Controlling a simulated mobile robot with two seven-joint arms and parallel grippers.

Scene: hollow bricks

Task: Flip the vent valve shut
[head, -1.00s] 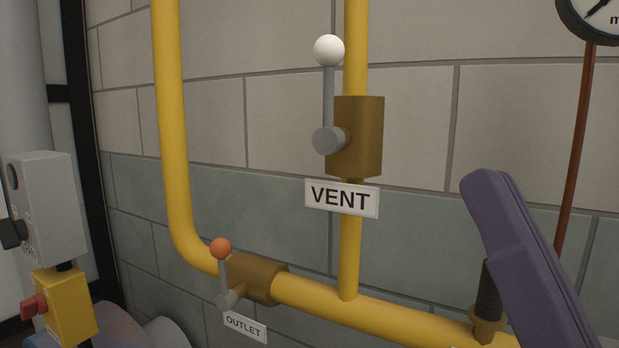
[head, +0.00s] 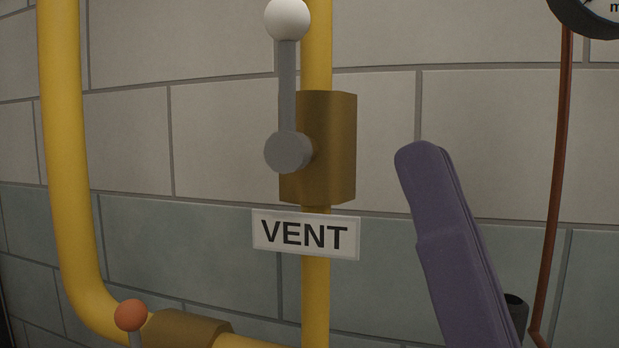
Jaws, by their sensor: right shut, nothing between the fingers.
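The vent valve is a brass-brown body (head: 330,150) on a vertical yellow pipe. Its grey lever (head: 287,85) points straight up, in line with the pipe, and ends in a white ball knob (head: 287,19). A white VENT label (head: 305,234) sits just below the body. My right gripper (head: 421,152), purple, comes up from the lower right. It is shut and empty, to the right of the valve body and apart from it, with its tip about level with the lever's pivot. My left gripper is out of view.
A second valve with an orange knob (head: 131,315) and brown body (head: 186,328) is at the lower left. A bent yellow pipe (head: 66,150) runs down the left. A gauge (head: 590,14) with a red-brown tube (head: 560,150) is at the right. A block wall stands behind.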

